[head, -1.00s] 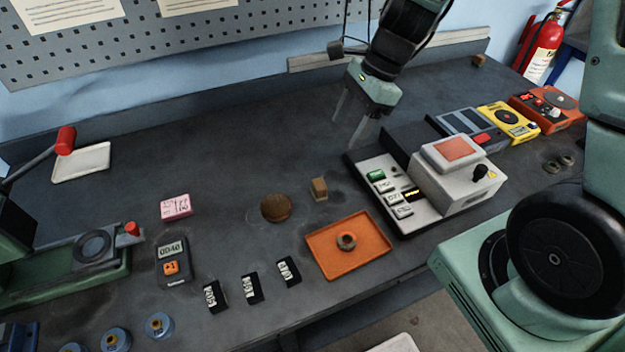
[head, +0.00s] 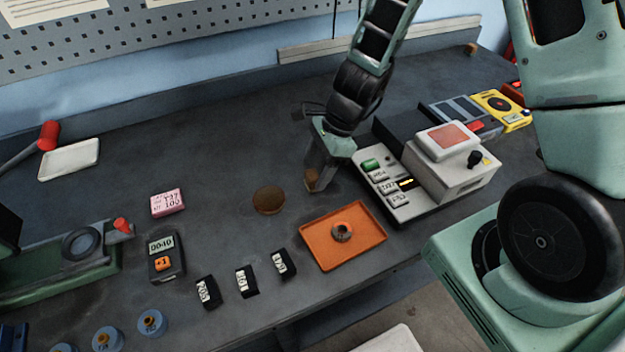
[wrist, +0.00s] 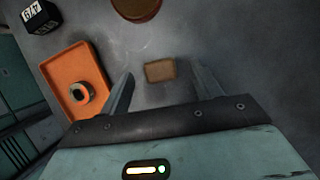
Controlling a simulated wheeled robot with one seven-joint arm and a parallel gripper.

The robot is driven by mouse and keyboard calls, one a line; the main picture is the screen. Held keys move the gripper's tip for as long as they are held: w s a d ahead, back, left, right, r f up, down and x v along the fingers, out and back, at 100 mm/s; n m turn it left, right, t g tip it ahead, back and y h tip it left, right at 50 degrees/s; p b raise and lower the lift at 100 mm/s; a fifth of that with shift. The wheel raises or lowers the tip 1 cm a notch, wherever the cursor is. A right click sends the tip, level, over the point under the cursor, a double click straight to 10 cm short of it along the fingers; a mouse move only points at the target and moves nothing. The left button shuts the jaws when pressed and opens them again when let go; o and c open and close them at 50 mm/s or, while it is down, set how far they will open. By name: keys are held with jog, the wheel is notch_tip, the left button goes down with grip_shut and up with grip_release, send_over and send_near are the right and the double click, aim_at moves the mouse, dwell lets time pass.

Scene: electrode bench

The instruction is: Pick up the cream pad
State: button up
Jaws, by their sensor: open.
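A small tan block (head: 312,178), the closest thing I see to a cream pad near my gripper, stands on the dark bench between the brown disc and the white-topped machine. In the wrist view the block (wrist: 160,71) lies between my spread fingers, with space on both sides. My gripper (head: 318,180) is open and empty, pointing down at the block. In the head view its fingers partly hide the block. I cannot tell how far above the bench the fingertips are.
An orange tray (head: 316,251) with a metal ring (head: 342,232) lies just in front. A brown disc (head: 269,200) is to the left. The white machine (head: 452,178) is close on the right. A pink pad (head: 167,202) and white dish (head: 69,160) lie farther left.

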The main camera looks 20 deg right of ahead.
aim_at(314, 174)
jog(key=shift+x, duration=1.55)
jog(key=shift+d, duration=0.1)
jog(key=c, duration=1.1)
notch_tip(314, 174, up, 10)
jog(key=shift+r+p, duration=0.1)
jog(key=shift+p, duration=0.9)
jog(key=shift+o, duration=0.6)
